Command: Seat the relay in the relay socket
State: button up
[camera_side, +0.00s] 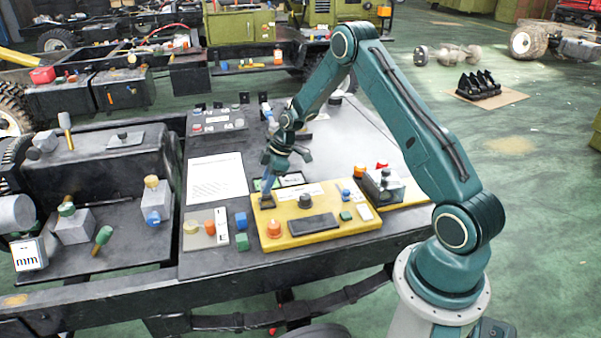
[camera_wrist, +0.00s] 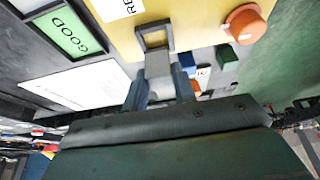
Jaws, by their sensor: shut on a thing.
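My gripper (camera_wrist: 159,84) has its two blue fingers shut on a small grey block, the relay (camera_wrist: 158,66). In the side view my gripper (camera_side: 267,186) points down over the left end of the yellow panel (camera_side: 325,236). The socket shows just under the fingertips (camera_side: 267,204), and the relay is too small to make out there.
An orange knob (camera_wrist: 245,25) stands on the panel near the socket. Blue (camera_side: 241,220) and green (camera_side: 242,242) blocks sit left of the panel. A framed GOOD sign (camera_wrist: 70,35) and a white sheet (camera_side: 217,177) lie nearby. A black rectangle (camera_side: 313,224) is on the panel.

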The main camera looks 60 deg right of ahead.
jog(key=shift+f, duration=1.85)
jog(key=shift+f, duration=0.1)
jog(key=o, duration=1)
jog(key=v, duration=1.2)
jog(key=shift+a+r, duration=0.1)
jog(key=shift+r, duration=0.1)
